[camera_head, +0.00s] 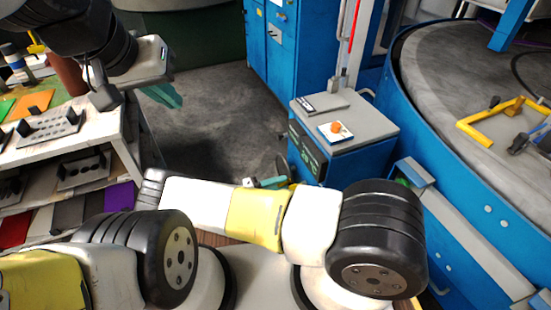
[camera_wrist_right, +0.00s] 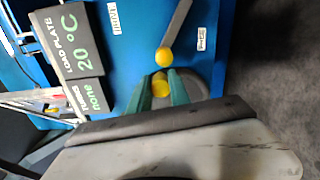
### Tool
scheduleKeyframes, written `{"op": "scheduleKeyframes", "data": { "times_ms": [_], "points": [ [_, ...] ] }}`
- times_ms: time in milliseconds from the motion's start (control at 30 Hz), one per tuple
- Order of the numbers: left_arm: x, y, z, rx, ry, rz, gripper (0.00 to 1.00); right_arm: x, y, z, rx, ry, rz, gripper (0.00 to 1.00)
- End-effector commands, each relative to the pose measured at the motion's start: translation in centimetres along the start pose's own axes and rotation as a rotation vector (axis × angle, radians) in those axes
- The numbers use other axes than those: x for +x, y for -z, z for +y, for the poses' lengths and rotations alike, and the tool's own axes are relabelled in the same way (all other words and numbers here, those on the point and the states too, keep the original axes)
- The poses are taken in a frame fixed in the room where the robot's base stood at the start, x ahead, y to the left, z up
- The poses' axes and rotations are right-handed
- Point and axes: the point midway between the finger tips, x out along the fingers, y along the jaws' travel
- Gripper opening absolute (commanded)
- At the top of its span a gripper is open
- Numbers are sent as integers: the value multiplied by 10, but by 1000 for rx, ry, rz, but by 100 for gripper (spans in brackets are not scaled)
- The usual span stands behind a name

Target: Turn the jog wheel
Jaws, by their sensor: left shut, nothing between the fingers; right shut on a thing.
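In the right wrist view the jog wheel is a grey disc (camera_wrist_right: 205,88) on the blue front of the machine, with a yellow knob (camera_wrist_right: 160,84) on it. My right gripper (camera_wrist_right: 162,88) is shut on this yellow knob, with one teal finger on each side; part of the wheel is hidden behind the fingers. In the head view my right gripper (camera_head: 268,182) is low at the front of the blue cabinet (camera_head: 357,160), mostly hidden by my arm. My left gripper (camera_head: 170,96) is at the upper left, shut and empty, beside the table.
A grey lever with a yellow ball end (camera_wrist_right: 164,54) sits close to the wheel. A display (camera_wrist_right: 75,40) reads "LOAD PLATE 20 °C". An orange piece (camera_head: 337,127) lies on a white plate on the cabinet top. A cluttered table (camera_head: 110,150) stands left; a large blue round machine (camera_head: 420,130) stands right.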

Motion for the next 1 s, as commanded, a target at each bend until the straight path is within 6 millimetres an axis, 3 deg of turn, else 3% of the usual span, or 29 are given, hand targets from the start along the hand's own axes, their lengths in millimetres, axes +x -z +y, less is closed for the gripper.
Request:
{"op": "scheduleKeyframes", "data": {
  "times_ms": [533, 567, 667, 1000],
  "points": [
    [0, 0, 0, 0, 0, 0, 0, -1, 0, -3, 26, 4, 3, 0],
    [0, 0, 0, 0, 0, 0, 0, -1, 0, -3, 26, 4, 3, 25],
    [0, 0, 0, 0, 0, 0, 0, -1, 0, -3, 26, 3, 3, 45],
    [0, 0, 0, 0, 0, 0, 0, 0, 0, -2, 26, 1, 1, 45]
  ]
}}
